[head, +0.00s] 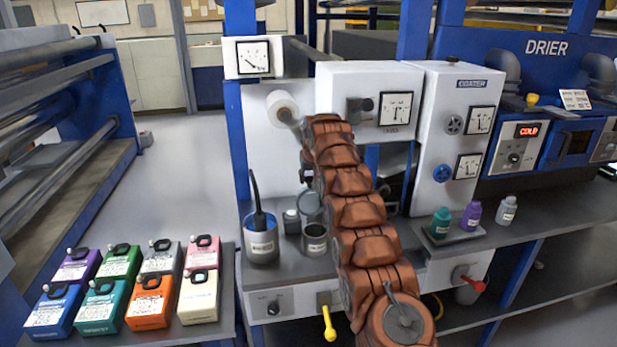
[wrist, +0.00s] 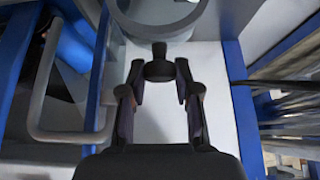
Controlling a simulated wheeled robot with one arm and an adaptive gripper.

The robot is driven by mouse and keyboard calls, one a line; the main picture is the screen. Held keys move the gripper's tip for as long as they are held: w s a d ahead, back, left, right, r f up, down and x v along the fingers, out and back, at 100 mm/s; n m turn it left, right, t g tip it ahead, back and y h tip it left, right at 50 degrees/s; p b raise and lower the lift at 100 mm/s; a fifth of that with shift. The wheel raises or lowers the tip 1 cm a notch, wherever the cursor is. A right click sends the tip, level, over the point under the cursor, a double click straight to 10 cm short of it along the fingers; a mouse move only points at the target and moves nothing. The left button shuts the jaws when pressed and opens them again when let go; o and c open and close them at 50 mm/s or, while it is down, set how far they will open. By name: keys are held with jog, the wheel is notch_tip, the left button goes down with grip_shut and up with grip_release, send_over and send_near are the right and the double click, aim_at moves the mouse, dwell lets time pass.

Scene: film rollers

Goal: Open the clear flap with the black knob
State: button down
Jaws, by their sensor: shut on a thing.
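In the wrist view, the black knob (wrist: 159,67) sits between the two fingertips of my gripper (wrist: 159,82). My gripper is shut on it, with a dark finger at each side. Just above the knob is a pale grey round rim (wrist: 128,24), which seems to belong to the clear flap; its upper part is cut off by the frame. In the head view, my brown segmented arm reaches to the white machine (head: 345,82) and covers much of its front. I cannot clearly make out the flap or the knob there.
A grey bent handle (wrist: 70,136) is close on the left in the wrist view. Small bottles (head: 471,215) stand right. Several coloured boxes (head: 150,301) lie front left.

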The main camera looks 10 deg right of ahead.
jog(key=shift+w+r, duration=0.1)
jog(key=shift+r, duration=0.1)
jog(key=c, duration=1.2)
grip_release()
jog(key=o, duration=0.4)
jog(key=shift+f, duration=0.1)
jog(key=shift+c, duration=0.2)
jog(key=v, duration=1.2)
